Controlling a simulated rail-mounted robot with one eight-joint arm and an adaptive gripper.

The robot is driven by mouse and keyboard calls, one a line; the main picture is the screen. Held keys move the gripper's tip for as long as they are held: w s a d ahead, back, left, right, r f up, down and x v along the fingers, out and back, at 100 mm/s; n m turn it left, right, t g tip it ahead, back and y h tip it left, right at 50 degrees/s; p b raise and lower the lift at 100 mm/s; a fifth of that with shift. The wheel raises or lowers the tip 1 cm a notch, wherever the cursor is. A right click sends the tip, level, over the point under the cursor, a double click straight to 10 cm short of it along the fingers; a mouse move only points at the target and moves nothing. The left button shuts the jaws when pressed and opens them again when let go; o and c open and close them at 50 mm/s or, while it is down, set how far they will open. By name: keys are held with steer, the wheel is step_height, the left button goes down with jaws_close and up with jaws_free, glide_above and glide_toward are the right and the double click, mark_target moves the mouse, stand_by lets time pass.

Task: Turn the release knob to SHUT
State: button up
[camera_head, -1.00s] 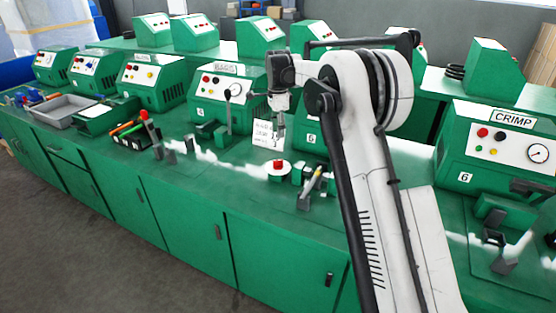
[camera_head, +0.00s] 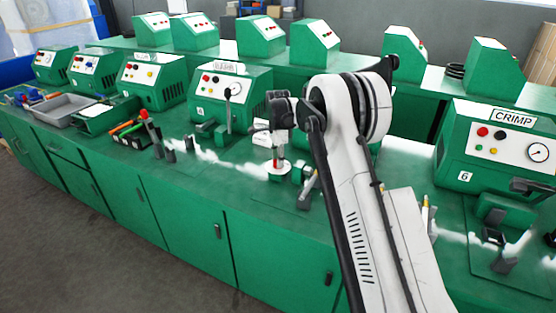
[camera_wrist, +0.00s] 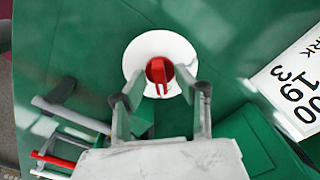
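The release knob is a red knob with a raised bar, standing on a round white disc (camera_wrist: 148,46). In the wrist view the red knob (camera_wrist: 159,72) lies between the fingers of my gripper (camera_wrist: 160,86), with a gap on each side. The bar points roughly up and down in that view. No SHUT marking is readable. My gripper is open and holds nothing.
A white printed card (camera_wrist: 294,82) lies right of the knob in the wrist view. A green block (camera_wrist: 262,145) is close by, and grey and red handles (camera_wrist: 60,160) lie at lower left. A green CRIMP machine (camera_head: 505,150) stands on the right.

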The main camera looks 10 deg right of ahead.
steer(key=shift+c, duration=0.4)
jaws_close()
steer(key=shift+n, duration=0.3)
steer(key=n+b, duration=0.2)
steer(key=shift+f+n, duration=0.1)
steer(key=shift+n, duration=0.3)
steer(key=n+b, duration=0.1)
steer(key=n, duration=0.2)
steer(key=shift+n, duration=0.3)
steer(key=n+b, duration=0.2)
steer(key=n, duration=0.3)
steer(key=n+b, duration=0.1)
steer(key=n, duration=0.5)
